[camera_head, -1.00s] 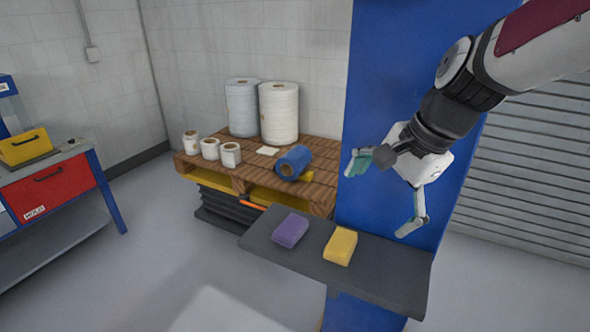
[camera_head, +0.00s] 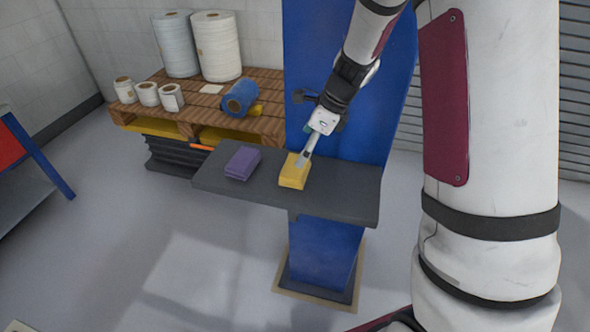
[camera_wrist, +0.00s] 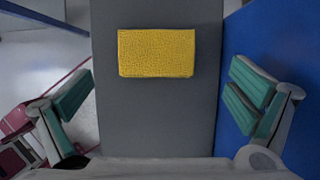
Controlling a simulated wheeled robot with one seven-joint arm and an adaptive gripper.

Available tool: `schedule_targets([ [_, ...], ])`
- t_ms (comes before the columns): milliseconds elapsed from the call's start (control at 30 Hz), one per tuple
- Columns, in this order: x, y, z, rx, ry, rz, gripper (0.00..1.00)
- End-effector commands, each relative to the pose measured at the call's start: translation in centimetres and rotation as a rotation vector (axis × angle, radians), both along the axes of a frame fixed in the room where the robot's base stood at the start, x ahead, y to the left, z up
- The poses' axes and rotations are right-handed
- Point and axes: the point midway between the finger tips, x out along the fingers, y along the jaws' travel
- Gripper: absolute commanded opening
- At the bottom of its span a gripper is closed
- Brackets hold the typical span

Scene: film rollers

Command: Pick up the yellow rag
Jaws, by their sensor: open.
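The yellow rag (camera_head: 294,172) is a folded block lying on the dark grey shelf (camera_head: 335,195), right of the purple rag. In the wrist view the yellow rag (camera_wrist: 156,53) lies flat on the shelf, ahead of the fingers and between their lines. My gripper (camera_head: 305,158) is at the rag's upper right in the head view, and one finger covers part of its edge. In the wrist view my gripper (camera_wrist: 160,105) is open, with green-padded fingers spread wide on both sides and nothing between them. I cannot tell the exact height above the rag.
A purple rag (camera_head: 242,163) lies on the shelf to the left. A blue column (camera_head: 330,250) stands behind and below the shelf, close to one finger in the wrist view. A wooden pallet (camera_head: 190,125) with several rolls stands behind. The floor in front is clear.

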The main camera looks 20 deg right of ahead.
Motion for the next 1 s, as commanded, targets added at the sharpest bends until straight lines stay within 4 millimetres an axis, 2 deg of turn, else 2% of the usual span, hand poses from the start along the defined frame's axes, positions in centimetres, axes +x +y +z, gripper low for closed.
schedule_targets([
  [100,0.3,0.5,-1.5,0.0,0.002,0.001,1.0],
  [367,0.4,1.1,-3.1,0.0,0.001,0.0,1.0],
  [600,0.8,2.2,-6.3,0.0,0.001,0.0,1.0],
  [733,1.0,2.5,-7.0,0.0,0.0,0.001,1.0],
  [933,1.1,2.5,-7.1,-0.001,-0.001,0.001,1.0],
  [967,1.1,2.5,-7.1,-0.001,-0.001,0.001,0.98],
  [1000,1.1,2.5,-7.1,-0.001,-0.001,0.001,0.89],
])
